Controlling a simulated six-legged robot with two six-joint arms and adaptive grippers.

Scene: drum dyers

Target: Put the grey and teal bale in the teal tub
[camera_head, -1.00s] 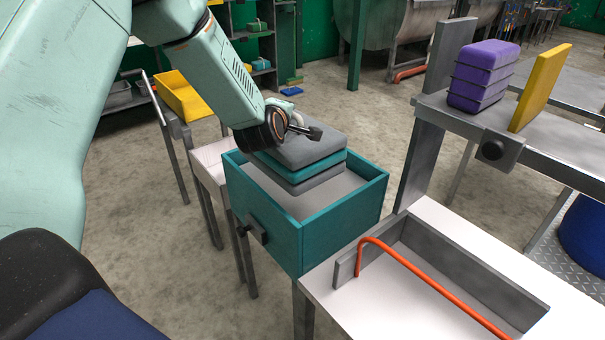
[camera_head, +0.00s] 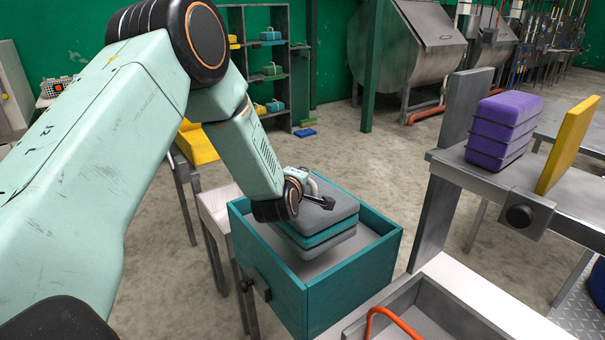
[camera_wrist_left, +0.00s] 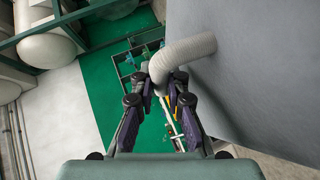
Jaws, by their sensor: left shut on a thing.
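The grey and teal bale (camera_head: 322,236) is a stack of grey, teal and grey layers, level inside the opening of the teal tub (camera_head: 340,285). I cannot tell whether it touches the tub's floor. In the left wrist view, the ribbed loop (camera_wrist_left: 182,54) passes between the fingers of my left gripper (camera_wrist_left: 164,92), and the bale's grey face (camera_wrist_left: 255,65) fills the right. My right gripper is not in view.
A grey tray with an orange-red rod (camera_head: 385,318) stands on a white table at front right. A purple bale (camera_head: 503,130) and a yellow board (camera_head: 568,145) stand on a grey bench (camera_head: 470,170). A yellow tub (camera_head: 197,147) is behind my left arm. Open floor lies beyond the tub.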

